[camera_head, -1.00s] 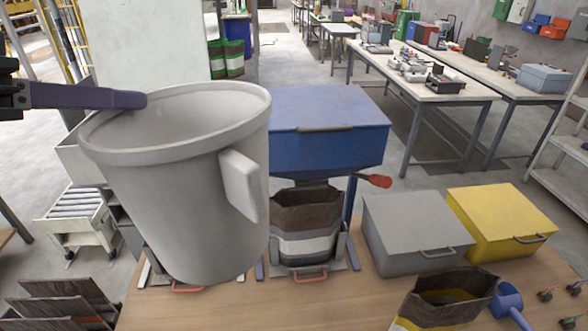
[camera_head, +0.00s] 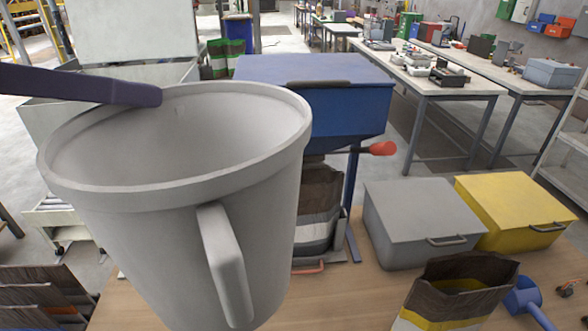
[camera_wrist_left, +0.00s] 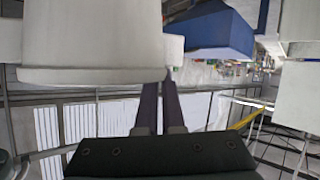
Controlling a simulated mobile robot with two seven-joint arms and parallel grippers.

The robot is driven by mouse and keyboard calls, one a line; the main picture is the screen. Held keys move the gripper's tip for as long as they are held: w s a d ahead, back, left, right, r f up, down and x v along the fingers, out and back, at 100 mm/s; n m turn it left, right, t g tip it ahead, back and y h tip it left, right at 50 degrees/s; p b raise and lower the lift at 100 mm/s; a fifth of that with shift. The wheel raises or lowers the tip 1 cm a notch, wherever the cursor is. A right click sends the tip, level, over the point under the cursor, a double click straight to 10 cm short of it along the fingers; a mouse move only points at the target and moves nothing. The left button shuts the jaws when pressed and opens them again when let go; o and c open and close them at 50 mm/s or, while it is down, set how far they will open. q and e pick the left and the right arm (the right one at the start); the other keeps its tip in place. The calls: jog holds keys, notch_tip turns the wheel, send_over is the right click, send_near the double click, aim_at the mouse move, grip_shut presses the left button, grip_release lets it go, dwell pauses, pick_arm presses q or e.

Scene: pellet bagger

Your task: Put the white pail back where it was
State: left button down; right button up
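The white pail (camera_head: 150,235) is large in the left half of the head view. It is held up above the workbench and tilted, with its open mouth and inside wall showing and a handle (camera_head: 227,262) on its near side. My left gripper (camera_head: 152,94) reaches in from the left, with a dark purple finger at the pail's far rim. In the left wrist view the two fingers (camera_wrist_left: 162,88) are close together at the edge of the pail (camera_wrist_left: 92,45), closed on it; the exact contact is hidden. My right gripper is not in view.
The blue hopper (camera_head: 345,105) with a red-knobbed lever stands behind the pail, a bag (camera_head: 320,195) below it. A grey box (camera_head: 415,208), a yellow box (camera_head: 510,205), an open bag (camera_head: 455,290) and a blue scoop (camera_head: 525,296) are on the workbench (camera_head: 350,300).

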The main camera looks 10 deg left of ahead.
pick_arm(q)
jog(key=w+f+n+t+y+b, duration=0.1)
jog(key=w+f+b, duration=0.3)
jog(key=f+b, duration=1.3)
jog(key=w+a+f+n+t+y+b, duration=0.1)
jog(key=w+f+n+y+b, duration=0.2)
jog(key=f+b, duration=1.3)
jog(key=shift+w+a+f+n+t+y+b, duration=0.15)
jog(key=shift+w+f+n+t+y+b, duration=0.45)
jog(key=shift+f, duration=9.5)
jog(key=shift+w+g, duration=0.3)
jog(key=c, duration=1)
grip_release()
jog(key=shift+f+y, duration=0.1)
jog(key=shift+y, duration=0.2)
jog(key=shift+c, duration=0.2)
